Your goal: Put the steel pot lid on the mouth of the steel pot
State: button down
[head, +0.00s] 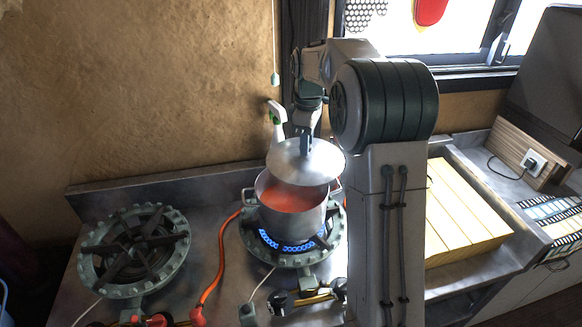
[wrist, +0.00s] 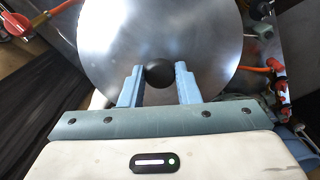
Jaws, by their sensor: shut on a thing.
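The steel pot lid (head: 318,163) is a round metal disc, held tilted above the back right part of the pot's mouth. In the wrist view the lid (wrist: 120,40) fills the upper middle, with a black knob (wrist: 159,73) at its centre. My gripper (head: 306,150) is shut on this knob; in the wrist view its two blue fingers (wrist: 158,85) stand on either side of it. The steel pot (head: 291,220) stands upright on the right burner, with orange-red contents showing at its front left. The lid hides the back of the pot's mouth.
A blue flame burns under the pot on the right burner (head: 325,251). An empty burner (head: 135,250) stands to the left. An orange hose (head: 213,275) runs between them. A wooden board (head: 465,215) lies to the right, and a wall (head: 150,90) rises behind.

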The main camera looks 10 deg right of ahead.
aim_at(292, 161)
jog(key=a+f, duration=0.1)
jog(key=s+a+f, duration=0.1)
jog(key=a, duration=0.2)
jog(key=shift+s+a+f+p, duration=0.1)
jog(key=shift+s+f+p, duration=0.15)
jog(key=shift+f+p, duration=0.55)
jog(key=shift+f, duration=1.6)
jog(key=shift+f, duration=0.15)
jog(key=c, duration=1.1)
grip_release()
